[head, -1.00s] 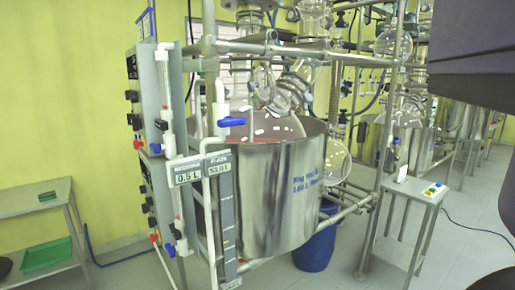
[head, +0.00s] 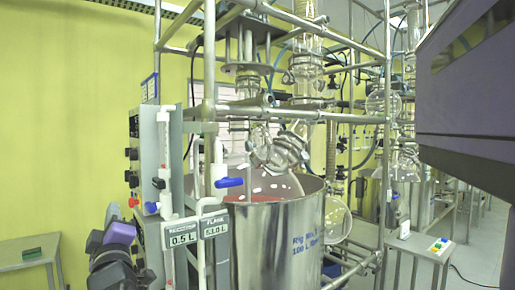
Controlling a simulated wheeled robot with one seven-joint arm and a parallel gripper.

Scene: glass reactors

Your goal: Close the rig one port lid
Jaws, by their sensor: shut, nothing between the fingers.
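Rig one's steel vessel (head: 272,245) stands at the centre of the head view inside a pipe frame. Its side label is partly legible as "Rig No" and "100 L". A clear glass flask (head: 278,186) sits in its open top, with pinkish-red showing at the rim. Glass necks and fittings (head: 278,150) rise from the flask. I cannot make out the port lid or its state among this glassware. No gripper fingers are in view.
Frame pipes (head: 209,75) stand before the glassware. Displays (head: 181,238) and a blue-handled valve (head: 229,182) are on the rig's front left. A small button table (head: 430,243) stands right. A low table (head: 28,250) is at the left wall. My dark body part blocks the upper right.

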